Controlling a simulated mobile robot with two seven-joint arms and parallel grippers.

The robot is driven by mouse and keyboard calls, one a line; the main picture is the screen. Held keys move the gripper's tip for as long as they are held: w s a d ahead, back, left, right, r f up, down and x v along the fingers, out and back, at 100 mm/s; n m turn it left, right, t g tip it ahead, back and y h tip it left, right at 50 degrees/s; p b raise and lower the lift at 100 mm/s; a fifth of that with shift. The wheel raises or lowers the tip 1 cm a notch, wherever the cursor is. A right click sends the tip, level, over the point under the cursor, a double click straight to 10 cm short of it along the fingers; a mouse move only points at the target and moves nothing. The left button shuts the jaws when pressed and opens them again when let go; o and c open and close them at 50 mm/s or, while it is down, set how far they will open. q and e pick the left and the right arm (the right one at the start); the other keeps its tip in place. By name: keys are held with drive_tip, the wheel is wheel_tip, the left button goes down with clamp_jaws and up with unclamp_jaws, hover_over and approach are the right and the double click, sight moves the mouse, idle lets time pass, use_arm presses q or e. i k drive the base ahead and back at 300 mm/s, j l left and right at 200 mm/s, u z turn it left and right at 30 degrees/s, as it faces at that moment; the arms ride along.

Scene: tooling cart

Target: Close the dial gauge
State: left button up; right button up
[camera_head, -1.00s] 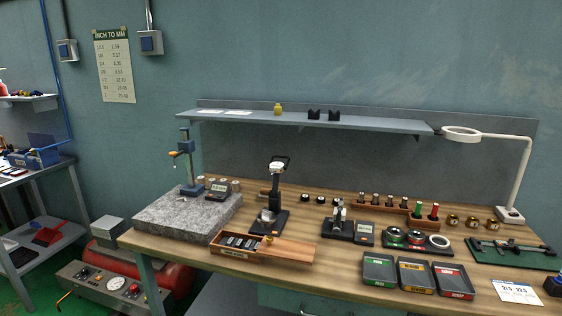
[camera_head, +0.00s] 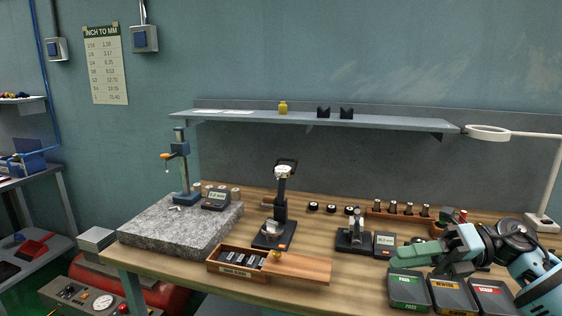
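The dial gauge (camera_head: 282,173) is a small round white-faced dial near the top of a dark upright stand. A black loop sits above the dial. The stand's base (camera_head: 268,242) rests on the wooden bench, with a round metal part on it. Whether the gauge is open or closed cannot be made out at this size. My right gripper (camera_head: 402,257), with green fingers, is above the trays at the bench's right front, well right of the gauge and apart from it. Its finger gap cannot be made out. My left gripper is not in view.
A wooden box (camera_head: 222,266) with a partly slid lid stands in front of the gauge. A granite plate (camera_head: 150,232) with a blue stand is left. A smaller gauge stand (camera_head: 352,238) and display stand between gauge and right gripper. A shelf (camera_head: 230,118) runs behind.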

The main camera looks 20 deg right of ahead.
sight(283, 171)
drive_tip(key=i, duration=1.8)
